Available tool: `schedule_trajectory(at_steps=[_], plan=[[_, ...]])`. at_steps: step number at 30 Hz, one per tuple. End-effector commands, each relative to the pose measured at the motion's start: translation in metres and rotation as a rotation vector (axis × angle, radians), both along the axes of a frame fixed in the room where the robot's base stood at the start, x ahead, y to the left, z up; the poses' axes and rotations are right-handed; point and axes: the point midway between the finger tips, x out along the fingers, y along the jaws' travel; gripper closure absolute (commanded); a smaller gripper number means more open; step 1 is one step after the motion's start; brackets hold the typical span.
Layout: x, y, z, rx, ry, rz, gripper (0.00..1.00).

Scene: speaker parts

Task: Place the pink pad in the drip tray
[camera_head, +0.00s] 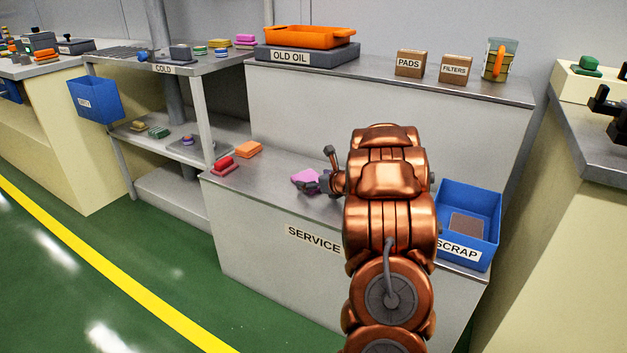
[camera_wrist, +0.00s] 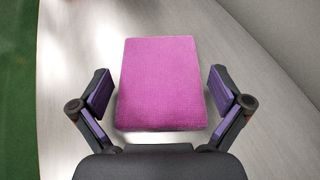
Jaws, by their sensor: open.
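The pink pad (camera_head: 303,176) lies flat on the service counter, partly hidden by my gripper (camera_head: 321,183) in the head view. In the wrist view the pink pad (camera_wrist: 160,80) sits between the two spread fingers of my gripper (camera_wrist: 160,95), with a gap on each side. My gripper is open and holds nothing. The orange tray (camera_head: 310,37), which looks like the drip tray, rests on the grey box marked OLD OIL (camera_head: 305,55) on the upper shelf at the back.
A red block (camera_head: 226,166) and an orange block (camera_head: 248,149) lie on the counter's left. A blue SCRAP bin (camera_head: 470,200) stands at its right, holding a brown piece. Boxes marked PADS (camera_head: 410,63) and FILTERS (camera_head: 456,69) and a clear container (camera_head: 498,62) stand right of the tray.

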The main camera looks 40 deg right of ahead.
Motion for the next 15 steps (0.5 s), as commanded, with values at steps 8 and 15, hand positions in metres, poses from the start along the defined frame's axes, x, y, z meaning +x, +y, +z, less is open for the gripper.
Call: schedule_trajectory(at_steps=[8, 15], plan=[[-0.030, 0.001, 0.018, -0.003, -0.002, -0.003, 0.00], [-0.073, 0.005, 0.034, -0.003, 0.002, -0.005, 0.00]])
